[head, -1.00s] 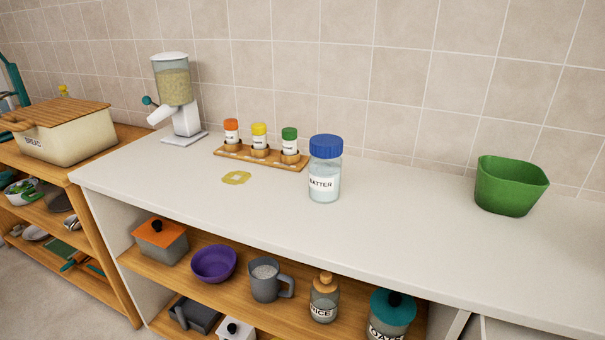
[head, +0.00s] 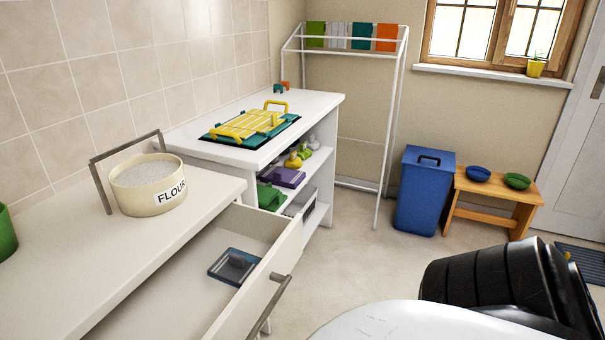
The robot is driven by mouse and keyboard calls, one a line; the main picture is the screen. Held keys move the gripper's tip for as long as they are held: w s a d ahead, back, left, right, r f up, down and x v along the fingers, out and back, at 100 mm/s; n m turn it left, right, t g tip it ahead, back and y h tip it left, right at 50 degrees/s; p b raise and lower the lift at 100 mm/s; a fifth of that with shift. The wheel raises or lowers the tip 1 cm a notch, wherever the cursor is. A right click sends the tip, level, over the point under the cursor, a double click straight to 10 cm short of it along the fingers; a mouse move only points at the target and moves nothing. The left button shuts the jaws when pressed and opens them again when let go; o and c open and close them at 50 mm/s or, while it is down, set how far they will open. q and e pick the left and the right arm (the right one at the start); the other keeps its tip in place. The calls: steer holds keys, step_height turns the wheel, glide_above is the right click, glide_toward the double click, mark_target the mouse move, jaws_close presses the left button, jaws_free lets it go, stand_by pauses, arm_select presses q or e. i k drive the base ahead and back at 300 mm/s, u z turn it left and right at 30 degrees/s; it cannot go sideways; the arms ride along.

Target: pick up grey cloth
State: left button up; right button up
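A light grey cloth (head: 338,36) hangs over the top bar of a white drying rack (head: 392,120) at the back of the room. An orange cloth (head: 387,38) hangs farther right. Neither of my grippers shows in the head view. A black and white part of my own body fills the lower right corner.
An open drawer (head: 283,290) juts from the near counter, holding a dark blue-grey item (head: 234,266). A flour pot (head: 147,186) stands on that counter. A blue bin (head: 424,192) and wooden bench (head: 494,196) stand right of the rack. The middle floor is clear.

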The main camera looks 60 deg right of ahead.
mark_target(233, 267)
steer(key=z, duration=1.4)
